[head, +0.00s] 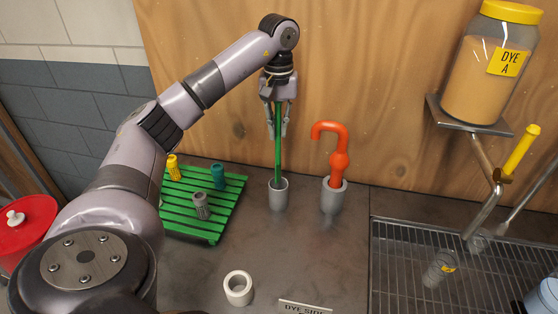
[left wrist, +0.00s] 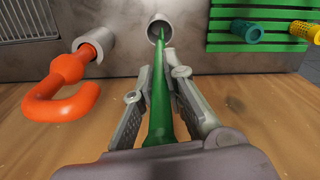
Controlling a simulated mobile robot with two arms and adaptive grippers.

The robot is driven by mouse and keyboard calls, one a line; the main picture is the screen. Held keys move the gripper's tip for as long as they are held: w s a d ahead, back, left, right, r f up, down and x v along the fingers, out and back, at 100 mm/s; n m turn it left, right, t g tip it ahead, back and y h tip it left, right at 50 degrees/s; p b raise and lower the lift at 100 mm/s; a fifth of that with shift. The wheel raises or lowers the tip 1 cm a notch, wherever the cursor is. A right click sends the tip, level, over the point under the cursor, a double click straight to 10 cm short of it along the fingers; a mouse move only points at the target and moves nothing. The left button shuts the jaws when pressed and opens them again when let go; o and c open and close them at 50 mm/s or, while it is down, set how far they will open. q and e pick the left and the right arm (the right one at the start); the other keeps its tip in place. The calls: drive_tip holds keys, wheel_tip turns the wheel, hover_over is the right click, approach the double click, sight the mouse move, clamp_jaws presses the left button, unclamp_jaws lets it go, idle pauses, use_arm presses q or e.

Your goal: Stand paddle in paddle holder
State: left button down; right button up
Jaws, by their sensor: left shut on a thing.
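The green paddle (head: 278,140) is a long, thin stick, held nearly upright in my left gripper (head: 278,130), which is shut on its upper part. Its lower end is at the mouth of a grey cup-shaped holder (head: 279,197) and seems to be inside it. In the left wrist view the paddle (left wrist: 159,95) runs between the fingers of my left gripper (left wrist: 168,75) toward the opening of the grey holder (left wrist: 159,30). How deep the tip sits cannot be told. My right gripper is not in view.
An orange hooked tool (head: 338,160) stands in another grey cup (head: 333,199) just to the right. A green slatted rack (head: 180,217) with several small containers is to the left. A metal grate (head: 430,250) is at right.

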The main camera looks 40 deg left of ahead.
use_arm(q)
drive_tip(key=p, duration=0.1)
hover_over(279, 162)
drive_tip(key=f, duration=0.4)
drive_tip(key=shift+w+a+f, duration=0.3)
drive_tip(key=shift+a+f, duration=0.05)
drive_tip(key=shift+f, duration=0.25)
wheel_tip(279, 162, down, 3)
drive_tip(key=shift+f+p, duration=0.1)
drive_tip(key=shift+p, duration=0.45)
drive_tip(key=shift+f, duration=0.45)
drive_tip(key=c, duration=1.7)
unclamp_jaws()
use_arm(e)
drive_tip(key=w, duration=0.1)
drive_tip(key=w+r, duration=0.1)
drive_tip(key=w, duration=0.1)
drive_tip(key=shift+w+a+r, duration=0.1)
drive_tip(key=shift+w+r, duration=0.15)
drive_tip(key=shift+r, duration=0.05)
use_arm(q)
drive_tip(key=shift+o, duration=0.2)
